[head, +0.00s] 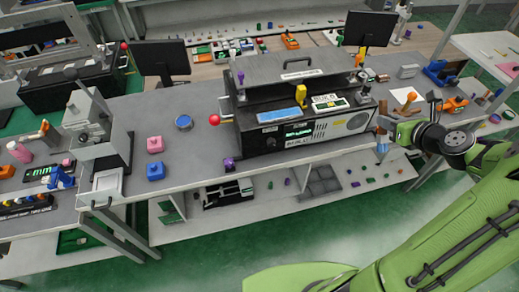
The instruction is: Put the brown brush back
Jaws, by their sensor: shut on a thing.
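My gripper (388,124) is at the right, in front of the front edge of the long grey bench, at the end of my green arm. It is shut on a small brown thing (382,138), which I take for the brown brush. A pale blue part hangs below the brown part, clear of the bench top. The fingertips are small here, and their exact grip on the brush is hard to make out.
Orange tools (453,104) and a blue fixture (437,72) lie to the right. A lower shelf (270,222) holds trays.

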